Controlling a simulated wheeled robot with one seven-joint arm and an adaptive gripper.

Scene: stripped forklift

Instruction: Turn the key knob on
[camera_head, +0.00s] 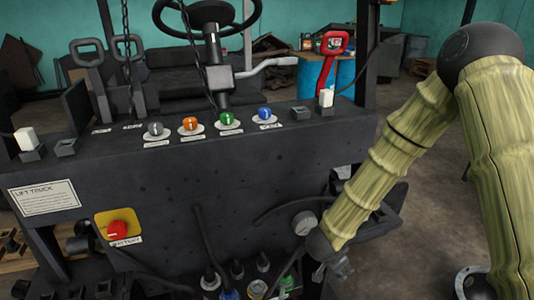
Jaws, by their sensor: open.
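A red knob (118,229) sits on a yellow plate (104,220) on the dark forklift panel at lower left, above a label reading BATTERY. It is the most key-like knob in view, but I cannot confirm that it is the key knob, nor read its setting. My gripper (334,270) is at the lower middle, at the end of my arm, small and partly hidden by the arm. It is open, well to the right of the red knob and apart from it. I see nothing held in it.
A gauge (304,223) and several fittings with hoses stand near my gripper, at the bottom. Grey (155,128), orange (190,123), green (226,118) and blue (264,113) knobs line the panel top. A black hose (202,237) hangs between the red knob and my gripper.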

